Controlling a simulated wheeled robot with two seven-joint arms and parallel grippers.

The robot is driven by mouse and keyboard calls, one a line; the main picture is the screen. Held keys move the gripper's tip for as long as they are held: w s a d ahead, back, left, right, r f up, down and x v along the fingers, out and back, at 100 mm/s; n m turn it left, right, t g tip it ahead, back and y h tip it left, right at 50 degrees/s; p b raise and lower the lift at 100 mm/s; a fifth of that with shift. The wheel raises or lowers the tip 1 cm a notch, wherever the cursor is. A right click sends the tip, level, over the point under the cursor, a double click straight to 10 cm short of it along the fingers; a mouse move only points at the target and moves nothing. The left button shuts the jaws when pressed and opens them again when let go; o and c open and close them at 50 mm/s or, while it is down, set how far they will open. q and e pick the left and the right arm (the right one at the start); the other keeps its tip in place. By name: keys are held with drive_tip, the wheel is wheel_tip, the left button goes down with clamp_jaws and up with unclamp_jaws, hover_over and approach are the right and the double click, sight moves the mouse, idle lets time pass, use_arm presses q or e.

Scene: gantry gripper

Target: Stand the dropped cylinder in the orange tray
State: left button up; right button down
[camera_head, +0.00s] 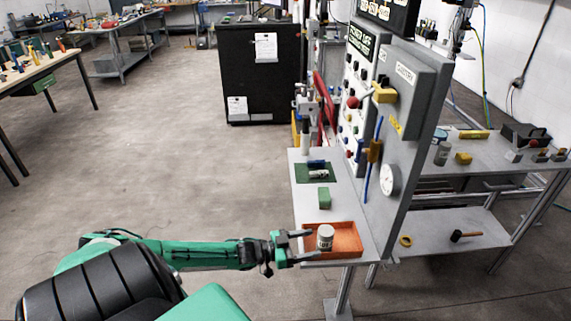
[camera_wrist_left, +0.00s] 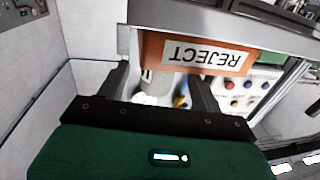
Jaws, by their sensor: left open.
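A pale grey cylinder (camera_head: 325,238) with dark lettering stands upright in the orange tray (camera_head: 347,254) at the near end of the bench. In the left wrist view, the tray's orange wall (camera_wrist_left: 160,43) carries a REJECT label, and a grey cylinder (camera_wrist_left: 155,82) shows partly beyond my gripper's dark bar. My left gripper (camera_head: 312,245) is open at the tray's left side, its two fingers reaching toward the cylinder. I cannot tell whether either finger touches it. In the left wrist view the fingers of my left gripper (camera_wrist_left: 163,82) are spread apart. My right gripper is not in view.
A green block (camera_head: 323,197) sits behind the tray. Farther back, a green pad (camera_head: 302,177) bears a small pale cylinder (camera_head: 318,174) and a blue piece (camera_head: 316,163). An upright grey control panel (camera_head: 399,150) borders the bench's right side.

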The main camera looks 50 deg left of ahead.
use_arm(q)
drive_tip(key=b+v, duration=0.1)
drive_tip(key=v, duration=0.6)
drive_tip(key=shift+s+a, duration=0.15)
drive_tip(key=shift+s, duration=0.2)
drive_tip(key=s+a+f+n+g+y, duration=0.15)
drive_tip(key=s+f+g+y, duration=0.35)
drive_tip(key=f, duration=1.1)
drive_tip(key=s+a+f+n+y, duration=0.1)
drive_tip(key=s+f+n+y, duration=0.35)
drive_tip(key=f, duration=1.05)
drive_tip(key=s+d+f+g, duration=0.3)
drive_tip(key=s+d+f, duration=0.3)
drive_tip(key=s, duration=0.3)
drive_tip(key=s+d+f+m+g, duration=0.1)
drive_tip(key=s+d+f+g, duration=0.2)
drive_tip(key=s+d+f, duration=0.4)
drive_tip(key=s+d+f+m+g, duration=0.1)
drive_tip(key=s+d+f+g, duration=0.2)
drive_tip(key=s, duration=0.9)
drive_tip(key=d+f, duration=0.3)
drive_tip(key=d, duration=0.2)
drive_tip(key=shift+s+f, duration=0.15)
drive_tip(key=shift+s, duration=0.25)
